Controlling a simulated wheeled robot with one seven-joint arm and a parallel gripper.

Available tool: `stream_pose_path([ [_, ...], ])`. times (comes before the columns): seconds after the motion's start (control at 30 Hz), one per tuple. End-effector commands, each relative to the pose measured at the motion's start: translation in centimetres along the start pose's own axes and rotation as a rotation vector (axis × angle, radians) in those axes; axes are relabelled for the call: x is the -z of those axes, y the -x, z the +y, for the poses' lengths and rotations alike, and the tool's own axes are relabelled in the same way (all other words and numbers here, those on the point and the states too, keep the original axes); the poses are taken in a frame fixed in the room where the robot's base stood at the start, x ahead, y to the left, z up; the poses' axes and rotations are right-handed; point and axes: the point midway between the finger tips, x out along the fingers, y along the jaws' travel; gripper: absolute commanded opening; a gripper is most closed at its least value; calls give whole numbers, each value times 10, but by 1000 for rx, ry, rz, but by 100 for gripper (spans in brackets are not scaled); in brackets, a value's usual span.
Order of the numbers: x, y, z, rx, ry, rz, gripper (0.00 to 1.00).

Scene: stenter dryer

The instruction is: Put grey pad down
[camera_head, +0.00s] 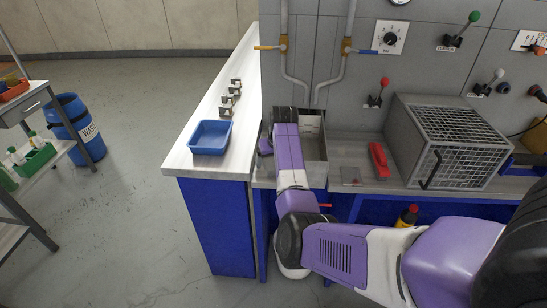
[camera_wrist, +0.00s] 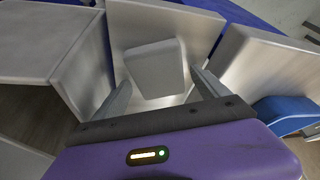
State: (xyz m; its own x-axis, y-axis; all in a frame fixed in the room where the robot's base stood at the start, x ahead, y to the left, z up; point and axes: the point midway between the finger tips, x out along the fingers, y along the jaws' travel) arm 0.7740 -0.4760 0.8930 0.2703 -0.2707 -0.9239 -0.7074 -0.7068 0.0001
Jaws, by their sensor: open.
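The grey pad (camera_wrist: 155,66) shows in the wrist view as a pale, rounded block inside an open metal box (camera_wrist: 125,18). My gripper (camera_wrist: 164,77) is open, with one finger on each side of the pad's near part. Gaps show between the fingers and the pad, so it is not clamped. I cannot tell whether the pad lies flat or leans. In the head view the box (camera_head: 315,172) stands on the bench, and my purple arm reaches over its left side. The pad is hidden there.
A blue tray (camera_head: 210,137) and small metal fittings (camera_head: 231,93) sit on the white counter left of the box. A red-handled item (camera_head: 379,160) and a wire-mesh cage (camera_head: 450,142) stand to the right. Pipes (camera_head: 288,60) run down the wall behind.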

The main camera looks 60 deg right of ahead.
Motion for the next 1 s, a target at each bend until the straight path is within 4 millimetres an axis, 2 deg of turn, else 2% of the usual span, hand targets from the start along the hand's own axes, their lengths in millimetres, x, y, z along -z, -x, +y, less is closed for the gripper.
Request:
stream_pose_path([
  [0.17,2,18,0,-1,0,3,84],
  [0.6,2,102,0,0,0,4,84],
  [0.8,1,119,0,1,0,1,84],
  [1.0,1,122,0,0,0,0,84],
])
